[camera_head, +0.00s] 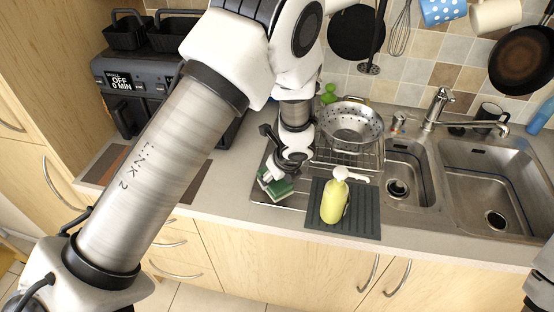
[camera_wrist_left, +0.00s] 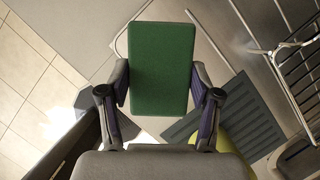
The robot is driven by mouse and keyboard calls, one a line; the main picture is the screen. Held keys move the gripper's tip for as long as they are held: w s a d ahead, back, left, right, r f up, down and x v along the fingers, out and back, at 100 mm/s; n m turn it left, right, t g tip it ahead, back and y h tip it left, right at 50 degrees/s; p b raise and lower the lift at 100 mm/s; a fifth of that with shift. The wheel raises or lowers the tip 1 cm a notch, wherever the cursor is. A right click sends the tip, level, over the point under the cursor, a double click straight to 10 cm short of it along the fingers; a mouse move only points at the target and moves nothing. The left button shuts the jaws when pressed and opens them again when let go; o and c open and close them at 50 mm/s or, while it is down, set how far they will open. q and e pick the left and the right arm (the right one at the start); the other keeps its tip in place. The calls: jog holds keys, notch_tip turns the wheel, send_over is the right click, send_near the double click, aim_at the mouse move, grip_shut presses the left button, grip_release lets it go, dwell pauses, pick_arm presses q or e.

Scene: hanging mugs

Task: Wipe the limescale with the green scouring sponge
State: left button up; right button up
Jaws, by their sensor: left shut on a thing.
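The green scouring sponge (camera_head: 279,189) is in my left gripper (camera_head: 277,172), at the left end of the steel drainer (camera_head: 294,201). A pale layer shows beside its green side in the head view. In the left wrist view the green face of the sponge (camera_wrist_left: 162,62) fills the space between the two fingers of the left gripper (camera_wrist_left: 160,88), which are shut on its sides. I cannot tell whether the sponge touches the drainer. No limescale can be made out. My right gripper is not in view.
A yellow soap bottle (camera_head: 334,203) stands on a dark ridged mat (camera_head: 367,222) right of the sponge. Behind are a wire rack (camera_head: 366,160) and a steel colander (camera_head: 350,124). Two sink bowls (camera_head: 490,185) lie to the right.

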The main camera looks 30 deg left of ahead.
pick_arm(q)
notch_tip(320, 180, up, 2)
jog(key=shift+r+p, duration=0.1)
jog(key=shift+p, duration=0.6)
notch_tip(320, 180, up, 2)
jog(key=shift+r+p, duration=0.1)
jog(key=shift+p, duration=0.9)
jog(key=shift+r, duration=0.15)
